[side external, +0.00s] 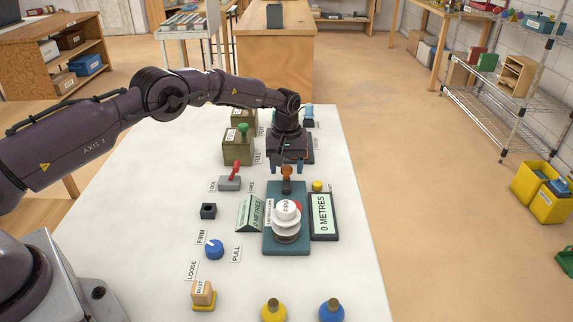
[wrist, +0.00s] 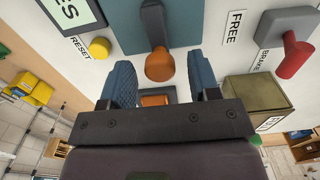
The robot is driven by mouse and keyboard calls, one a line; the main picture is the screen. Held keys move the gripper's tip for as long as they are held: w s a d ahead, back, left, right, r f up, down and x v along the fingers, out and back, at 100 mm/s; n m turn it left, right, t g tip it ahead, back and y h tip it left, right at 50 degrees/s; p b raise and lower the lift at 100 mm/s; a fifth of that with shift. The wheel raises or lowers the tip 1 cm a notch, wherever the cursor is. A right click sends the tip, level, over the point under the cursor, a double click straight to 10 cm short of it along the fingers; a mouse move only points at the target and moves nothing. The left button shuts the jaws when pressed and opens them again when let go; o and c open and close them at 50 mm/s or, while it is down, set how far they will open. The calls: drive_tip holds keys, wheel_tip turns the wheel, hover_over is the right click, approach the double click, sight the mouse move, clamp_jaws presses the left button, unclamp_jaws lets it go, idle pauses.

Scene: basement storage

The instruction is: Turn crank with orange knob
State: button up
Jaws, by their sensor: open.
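The crank's orange knob (side external: 287,172) stands at the far end of a blue base plate (side external: 271,240). In the wrist view the orange knob (wrist: 160,66) sits on the dark crank arm (wrist: 153,24). My gripper (side external: 287,168) points down over the knob and is open. In the wrist view its two blue fingers (wrist: 160,73) lie to either side of the knob, with gaps showing. I cannot tell how far down the fingers reach.
A "0 METRES" display (side external: 323,215) and yellow reset button (side external: 318,186) are right of the plate. A red-handled brake lever (side external: 233,174) and olive boxes (side external: 237,149) stand left. Bare white tabletop (side external: 355,275) lies at the right.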

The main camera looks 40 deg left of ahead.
drive_tip(key=c, duration=0.9)
drive_tip(key=m, duration=0.1)
drive_tip(key=d+m, duration=0.1)
drive_tip(key=m, duration=0.2)
drive_tip(key=shift+w+d+m, duration=0.15)
drive_tip(key=shift+w+m, duration=0.25)
drive_tip(key=m, duration=0.1)
drive_tip(key=d+m, duration=0.1)
drive_tip(key=m, duration=0.2)
drive_tip(key=shift+w+d+m, duration=0.15)
drive_tip(key=shift+d+m, duration=0.1)
drive_tip(key=shift+m, duration=0.05)
drive_tip(key=m, duration=0.2)
drive_tip(key=d+m, duration=0.1)
drive_tip(key=m, duration=0.1)
drive_tip(key=shift+s+d, duration=0.15)
drive_tip(key=shift+s, duration=0.05)
drive_tip(key=shift+s+d+r+m, duration=0.1)
drive_tip(key=shift+s+d+m, duration=0.15)
drive_tip(key=shift+m, duration=0.8)
drive_tip(key=shift+s+d+m, duration=0.1)
drive_tip(key=shift+d+m, duration=0.1)
drive_tip(key=shift+m, duration=0.85)
